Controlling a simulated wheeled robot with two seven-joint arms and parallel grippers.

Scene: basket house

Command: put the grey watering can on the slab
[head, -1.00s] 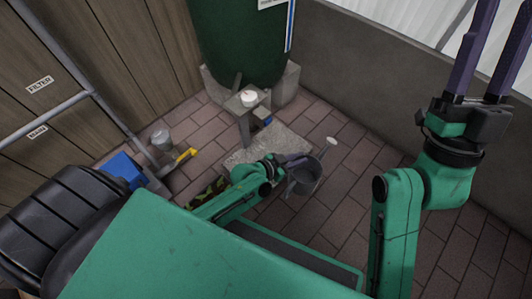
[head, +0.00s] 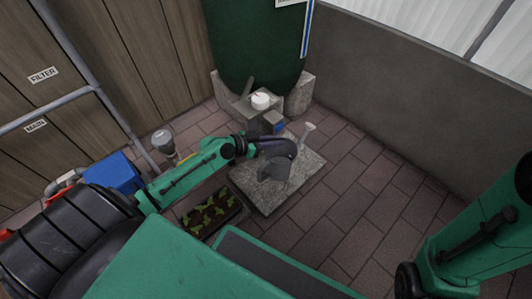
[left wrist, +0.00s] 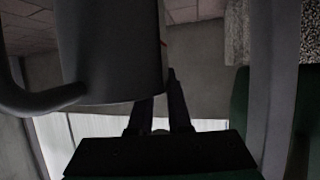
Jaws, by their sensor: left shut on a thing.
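The grey watering can (head: 279,168) is in my left gripper (head: 272,147), with its spout and pale rose pointing back and right in the head view. It shows over the pale stone slab (head: 268,203); whether its base touches the slab I cannot tell. The can's grey body (left wrist: 112,50) fills the upper left of the left wrist view, beside the dark fingers of my left gripper (left wrist: 166,88). My left gripper is shut on the can; the exact grip is partly hidden. My right gripper is out of view; only its arm shows at the right edge.
A dark green tank (head: 255,45) on blocks stands behind the slab, with a small stand bearing a white round item (head: 261,101). A planted tray (head: 212,214) lies left of the slab, and a blue box (head: 113,172) farther left. Brick paving to the right is clear.

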